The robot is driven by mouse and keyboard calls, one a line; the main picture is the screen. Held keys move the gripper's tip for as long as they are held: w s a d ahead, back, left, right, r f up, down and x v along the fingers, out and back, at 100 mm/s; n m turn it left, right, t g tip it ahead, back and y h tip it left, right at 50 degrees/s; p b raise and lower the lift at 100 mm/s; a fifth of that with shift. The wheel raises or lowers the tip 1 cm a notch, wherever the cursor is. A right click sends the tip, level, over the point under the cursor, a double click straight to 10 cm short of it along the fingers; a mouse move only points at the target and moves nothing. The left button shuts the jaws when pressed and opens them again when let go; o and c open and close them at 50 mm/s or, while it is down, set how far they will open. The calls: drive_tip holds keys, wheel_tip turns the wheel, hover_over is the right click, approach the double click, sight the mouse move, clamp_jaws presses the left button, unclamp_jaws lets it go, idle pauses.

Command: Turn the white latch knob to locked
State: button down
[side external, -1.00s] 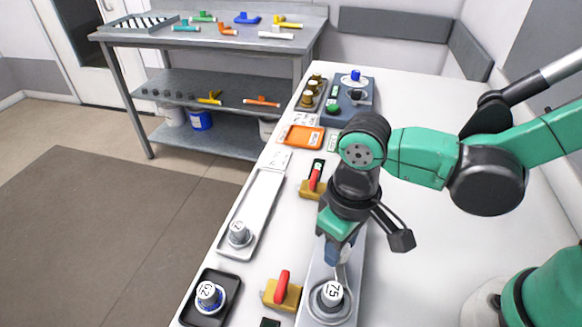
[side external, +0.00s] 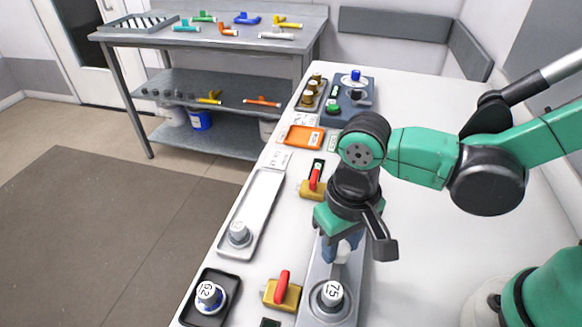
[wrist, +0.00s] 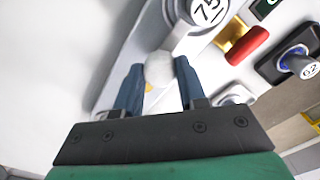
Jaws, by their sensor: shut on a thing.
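The white latch knob (wrist: 160,69) is a rounded pale knob on the long grey plate (wrist: 135,65), beside the round mount of the grey cap marked 75 (wrist: 207,12). In the side view the knob (side external: 342,257) is partly hidden by my gripper (side external: 341,248). My gripper points down over the plate, with its blue fingers on either side of the knob. In the wrist view my gripper (wrist: 161,78) is shut on the knob. A small patch of yellow shows just below the knob there. The latch's locked or unlocked marks cannot be read.
A red handle on a yellow block (side external: 282,290) stands left of the plate, and another red-handled block (side external: 314,186) stands behind it. A black tray holds a cap marked 62 (side external: 209,296). A white tray (side external: 262,195) lies at left. The white table is clear to the right.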

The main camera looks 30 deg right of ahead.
sight(341, 246)
drive_tip(key=c, duration=0.5)
unclamp_jaws()
drive_tip(key=shift+r, duration=0.1)
drive_tip(key=shift+r, duration=2.7)
drive_tip(key=w+d+r+t, duration=0.1)
drive_tip(key=w+d+t, duration=0.1)
drive_tip(key=d, duration=0.5)
drive_tip(key=w+d+r+t, duration=0.1)
drive_tip(key=w+d+t, duration=0.2)
drive_tip(key=d+t, duration=0.2)
drive_tip(key=d, duration=0.2)
drive_tip(key=shift+d+r, duration=0.3)
drive_tip(key=shift+r, duration=0.05)
